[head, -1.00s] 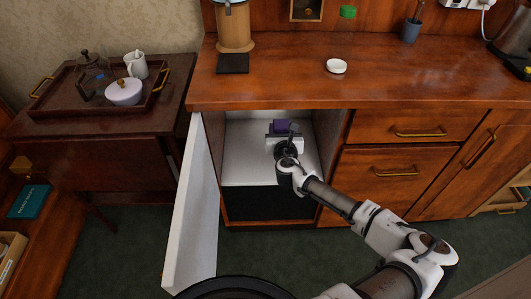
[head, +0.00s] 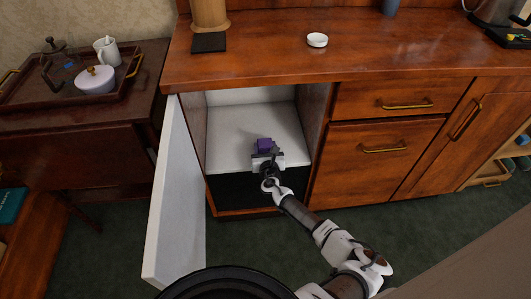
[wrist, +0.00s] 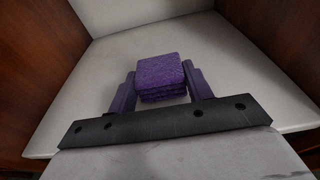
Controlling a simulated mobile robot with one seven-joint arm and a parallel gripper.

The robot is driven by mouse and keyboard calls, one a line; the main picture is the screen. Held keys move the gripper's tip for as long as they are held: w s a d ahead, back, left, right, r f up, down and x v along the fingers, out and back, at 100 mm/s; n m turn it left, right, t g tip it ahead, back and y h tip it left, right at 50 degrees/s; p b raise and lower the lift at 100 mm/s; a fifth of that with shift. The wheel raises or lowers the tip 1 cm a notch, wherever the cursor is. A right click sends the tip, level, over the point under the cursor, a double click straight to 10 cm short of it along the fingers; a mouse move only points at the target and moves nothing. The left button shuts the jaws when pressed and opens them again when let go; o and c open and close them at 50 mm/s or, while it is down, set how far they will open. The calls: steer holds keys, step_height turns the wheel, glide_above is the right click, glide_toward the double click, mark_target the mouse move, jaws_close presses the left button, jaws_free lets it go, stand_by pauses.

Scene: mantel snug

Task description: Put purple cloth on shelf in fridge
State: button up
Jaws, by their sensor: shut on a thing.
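The purple cloth (head: 264,144) is a small folded block. It also shows in the wrist view (wrist: 161,73) between the two fingers. My gripper (wrist: 161,92) is shut on it, one finger on each side; in the head view my gripper (head: 265,152) is at the front part of the fridge shelf. The white shelf (head: 233,138) lies inside the open fridge, under the counter. The cloth is over the shelf; whether it touches the shelf I cannot tell. The white fridge door (head: 174,200) stands wide open on the left.
The shelf around and behind the cloth is bare. The fridge's side walls stand left and right of it. The wooden counter (head: 350,55) overhangs above, with a small white dish (head: 317,40) and a dark square mat (head: 209,42). A side table with a tray (head: 62,95) stands left.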

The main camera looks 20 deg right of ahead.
steer(key=shift+f, duration=0.8)
steer(key=shift+f, duration=0.2)
steer(key=o, duration=1)
steer(key=shift+r, duration=0.1)
steer(key=shift+s+r, duration=0.15)
steer(key=shift+r, duration=0.05)
steer(key=p+v, duration=0.1)
steer(key=v, duration=1)
steer(key=shift+s+a, duration=0.15)
steer(key=shift+s, duration=0.15)
